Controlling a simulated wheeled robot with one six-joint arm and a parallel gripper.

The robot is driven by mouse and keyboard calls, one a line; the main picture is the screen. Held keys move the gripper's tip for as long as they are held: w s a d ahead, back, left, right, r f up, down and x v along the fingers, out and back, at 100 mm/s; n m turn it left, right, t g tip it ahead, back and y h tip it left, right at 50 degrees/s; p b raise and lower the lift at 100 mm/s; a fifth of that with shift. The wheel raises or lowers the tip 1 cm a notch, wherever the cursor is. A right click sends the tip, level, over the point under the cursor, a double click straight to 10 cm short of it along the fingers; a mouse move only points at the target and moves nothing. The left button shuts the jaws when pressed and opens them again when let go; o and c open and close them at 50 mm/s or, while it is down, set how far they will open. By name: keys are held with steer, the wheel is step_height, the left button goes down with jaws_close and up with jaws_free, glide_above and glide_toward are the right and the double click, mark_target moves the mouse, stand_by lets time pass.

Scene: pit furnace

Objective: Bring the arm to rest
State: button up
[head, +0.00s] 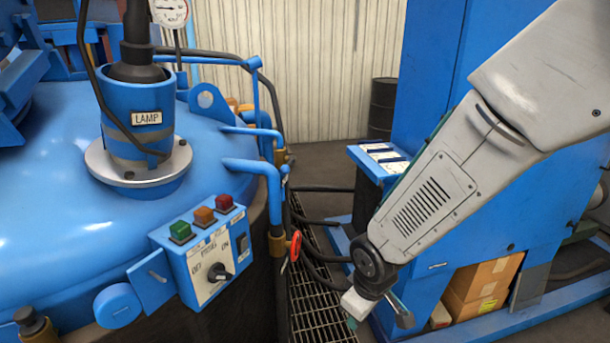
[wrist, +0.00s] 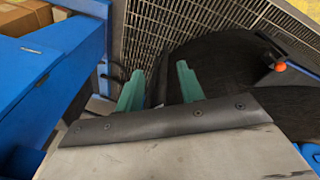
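My arm reaches in from the right in the head view and slants down to the left. My gripper (head: 372,312) hangs low over the grating, between the blue furnace lid (head: 60,190) and the blue cabinet (head: 428,80). In the wrist view two green fingers of my gripper (wrist: 160,85) stand apart with a gap between them. Nothing shows between the fingers. In the head view the fingertips are small and partly hidden.
A control box (head: 215,255) with a knob and coloured buttons sits on the furnace side, near a red valve handle (head: 296,245). Cardboard boxes (head: 482,285) lie low in the cabinet frame. A dark barrel (head: 382,108) stands behind. Floor grating (head: 315,310) runs between furnace and cabinet.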

steer(key=s+d+r+m, duration=0.4)
steer(key=s+d+r, duration=0.3)
steer(key=r, duration=0.4)
steer(key=s+d+r+m, duration=0.5)
steer(key=s+d+r, duration=0.2)
steer(key=s+r, duration=0.3)
steer(key=shift+s+d+r+g, duration=0.3)
steer(key=shift+d+r+g, duration=0.1)
steer(key=shift+r, duration=0.5)
